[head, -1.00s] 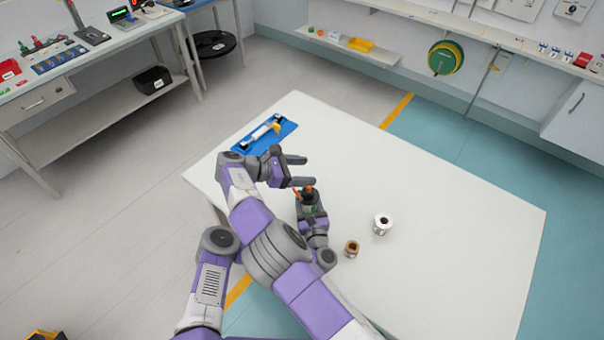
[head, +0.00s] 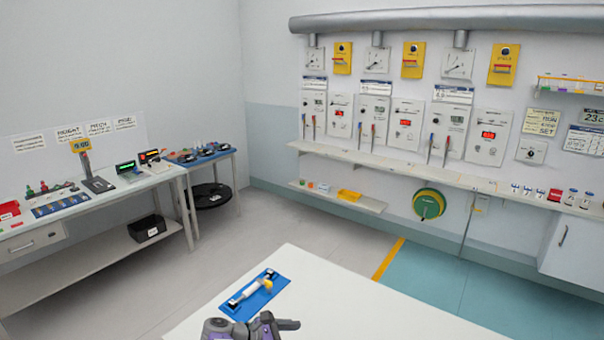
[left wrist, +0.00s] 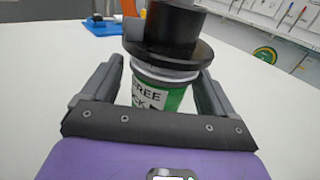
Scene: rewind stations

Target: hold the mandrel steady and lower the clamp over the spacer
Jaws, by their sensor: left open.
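My left gripper (left wrist: 160,90) is open in the left wrist view, one finger on each side of a green and white labelled cylinder (left wrist: 160,95). A black flanged part (left wrist: 172,40) stands over the top of this cylinder; I cannot tell which is the mandrel, clamp or spacer. Whether the fingers touch it is unclear. An orange piece (left wrist: 129,7) shows behind, cut by the top edge. In the head view only part of the left gripper (head: 286,325) shows at the bottom edge, and the labelled cylinder is out of frame. My right gripper is not in view.
A blue tray (head: 236,311) with a white, dark-ended rod lies on the white table (head: 350,310), beyond my left gripper. The tabletop right of it is clear. A side bench (head: 110,195) stands at left. Wall gauges and a shelf (head: 400,166) line the back.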

